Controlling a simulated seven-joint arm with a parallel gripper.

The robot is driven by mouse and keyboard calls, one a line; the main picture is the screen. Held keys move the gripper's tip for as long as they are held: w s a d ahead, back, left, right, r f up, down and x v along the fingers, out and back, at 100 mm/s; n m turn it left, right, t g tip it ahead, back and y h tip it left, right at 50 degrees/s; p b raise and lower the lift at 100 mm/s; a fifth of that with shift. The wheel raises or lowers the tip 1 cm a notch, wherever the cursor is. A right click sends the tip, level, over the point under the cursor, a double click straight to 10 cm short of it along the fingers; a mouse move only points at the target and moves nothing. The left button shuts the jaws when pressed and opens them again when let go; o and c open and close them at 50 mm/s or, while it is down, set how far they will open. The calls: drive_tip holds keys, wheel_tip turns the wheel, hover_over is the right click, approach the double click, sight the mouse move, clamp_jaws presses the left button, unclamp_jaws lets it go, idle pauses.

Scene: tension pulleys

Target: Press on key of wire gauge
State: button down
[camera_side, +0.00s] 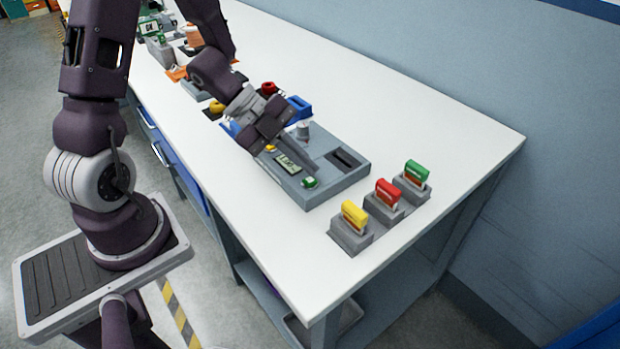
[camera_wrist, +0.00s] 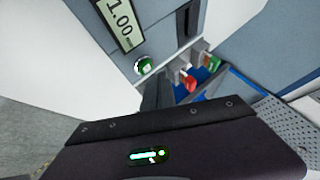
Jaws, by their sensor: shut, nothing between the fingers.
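The wire gauge (camera_side: 335,180) is a grey box near the table's front edge. It has a lit display (camera_side: 288,164) and a green key (camera_side: 310,183) near its front corner. In the wrist view, the display (camera_wrist: 122,22) reads 1.00, and the green key (camera_wrist: 143,66) is uncovered. My gripper (camera_side: 314,168) is shut and empty, pointing down over the gauge with its tips close to the key. In the wrist view, the fingers (camera_wrist: 157,88) appear just beside the key; I cannot tell whether they touch the gauge.
Yellow (camera_side: 354,213), red (camera_side: 389,192) and green (camera_side: 417,172) handled pieces stand in grey holders right of the gauge. A dark slot (camera_side: 345,158) lies in the gauge's top. Several other items crowd the table behind my gripper.

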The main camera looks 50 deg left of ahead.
sight(305, 179)
drive_tip(key=shift+f, duration=0.1)
drive_tip(key=shift+f, duration=0.3)
drive_tip(key=shift+f, duration=0.4)
idle(0.7)
drive_tip(key=shift+r, duration=0.8)
drive_tip(key=shift+r, duration=2.55)
